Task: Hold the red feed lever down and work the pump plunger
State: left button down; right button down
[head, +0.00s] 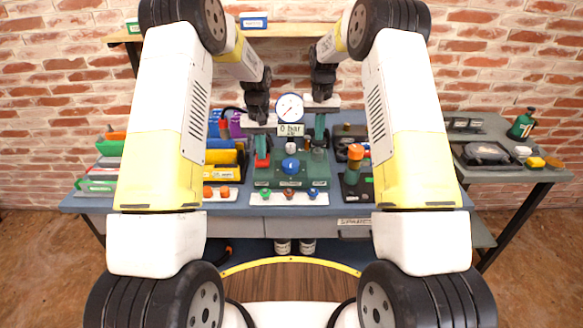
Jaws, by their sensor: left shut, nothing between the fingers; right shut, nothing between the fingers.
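A green pump rig (291,183) stands on the bench in the middle of the head view. The red feed lever (262,161) is at its left side. My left gripper (262,150) is shut, with its fingertips right at the top of the lever; I cannot tell if they touch. A dark grey round knob (318,154) at the rig's right side may be the pump plunger. My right gripper (320,138) is shut and empty just above it; contact is unclear. A blue knob (291,165) sits between them. The gauge (289,107) behind has a plate reading 0 bar.
Yellow and blue bins (225,157) stand left of the rig. A black stand with an orange-topped part (355,153) is close on the right. Small colored knobs (289,194) line the front. A side table (540,176) at far right holds a green bottle (522,124).

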jog(key=shift+f, duration=1.1)
jog(key=shift+r, duration=2.4)
notch_tip(320, 180, up, 6)
pick_arm(q)
notch_tip(320, 180, up, 7)
dwell(0.7)
